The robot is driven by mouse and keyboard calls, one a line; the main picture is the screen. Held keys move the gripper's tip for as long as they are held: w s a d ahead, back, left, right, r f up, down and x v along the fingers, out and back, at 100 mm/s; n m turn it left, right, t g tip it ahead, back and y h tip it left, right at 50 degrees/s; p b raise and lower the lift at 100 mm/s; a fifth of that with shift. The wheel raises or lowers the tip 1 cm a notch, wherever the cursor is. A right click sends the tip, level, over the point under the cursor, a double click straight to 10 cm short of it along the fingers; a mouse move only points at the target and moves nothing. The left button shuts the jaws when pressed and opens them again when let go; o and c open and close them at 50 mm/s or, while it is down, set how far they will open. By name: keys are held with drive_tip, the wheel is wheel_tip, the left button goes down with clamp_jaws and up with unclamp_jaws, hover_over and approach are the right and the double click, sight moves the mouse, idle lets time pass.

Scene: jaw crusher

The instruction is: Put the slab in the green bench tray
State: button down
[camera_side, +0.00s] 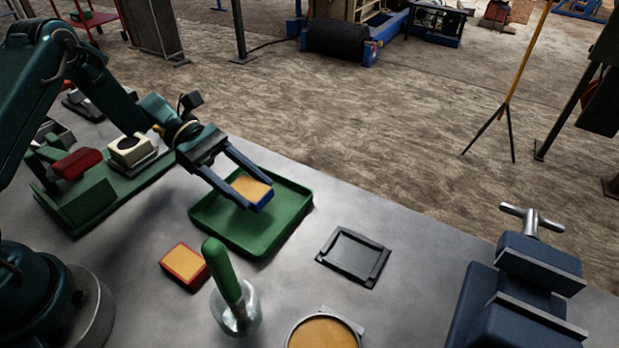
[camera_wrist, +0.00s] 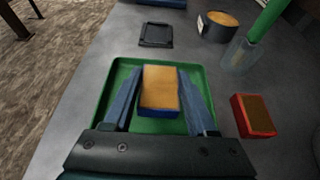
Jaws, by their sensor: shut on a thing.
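The slab (camera_side: 251,188) is a small block with a tan top and blue sides. My gripper (camera_side: 248,190) is shut on it, one finger along each side. In the side view the slab is over the green bench tray (camera_side: 281,231), a shallow square tray with a raised rim. In the wrist view the slab (camera_wrist: 160,88) lies between the fingers, with the tray (camera_wrist: 122,75) around and below it. I cannot tell whether the slab touches the tray floor. The slab hides part of the tray floor.
A red-sided block with a tan top (camera_side: 184,265) lies just outside the tray. A green-handled tool in a glass jar (camera_side: 236,310), a round pan (camera_side: 325,333), a black flat holder (camera_side: 354,256) and a blue vise (camera_side: 520,290) stand nearby. Bare bench lies between them.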

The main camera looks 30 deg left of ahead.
drive_tip(key=shift+f, duration=1.15)
drive_tip(key=shift+f, duration=0.15)
drive_tip(key=shift+c, duration=1)
unclamp_jaws()
